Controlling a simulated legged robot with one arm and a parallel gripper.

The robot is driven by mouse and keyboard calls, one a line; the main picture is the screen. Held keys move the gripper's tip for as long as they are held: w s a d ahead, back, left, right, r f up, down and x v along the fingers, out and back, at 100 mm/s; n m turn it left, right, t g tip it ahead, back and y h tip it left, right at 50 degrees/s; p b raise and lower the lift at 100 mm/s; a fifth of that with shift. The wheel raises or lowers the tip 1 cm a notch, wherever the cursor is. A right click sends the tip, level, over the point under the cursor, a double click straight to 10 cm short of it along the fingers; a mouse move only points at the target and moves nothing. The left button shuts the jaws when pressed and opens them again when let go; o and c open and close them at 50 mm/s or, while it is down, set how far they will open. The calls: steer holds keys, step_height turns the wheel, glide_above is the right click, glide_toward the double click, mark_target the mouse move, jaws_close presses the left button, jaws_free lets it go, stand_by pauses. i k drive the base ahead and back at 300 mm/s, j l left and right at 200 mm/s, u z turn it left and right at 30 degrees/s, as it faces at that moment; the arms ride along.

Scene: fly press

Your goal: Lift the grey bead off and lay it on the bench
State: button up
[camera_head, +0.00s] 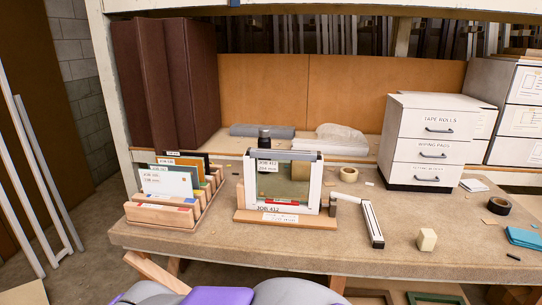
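A small upright frame (315,188) with white sides stands on a wooden base (245,215) at the middle of the bench (300,255). A grey strip (300,155) runs along the frame's top edge; it looks like the grey bead and sits in place on the frame. Inside the frame is a greenish panel with a tan patch, a JOB 412 label and a red tag low down. A white bar with dark edges (372,222) lies on the bench to the right of the frame. My gripper is not in view.
A wooden rack of job cards (160,214) stands left of the frame. Right are a cream block (427,239), a dark tape roll (499,205) and a blue cloth (525,237). White drawers (430,145) stand behind. The bench front before the frame is clear.

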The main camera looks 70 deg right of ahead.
mark_target(272, 154)
steer(key=z, duration=2.3)
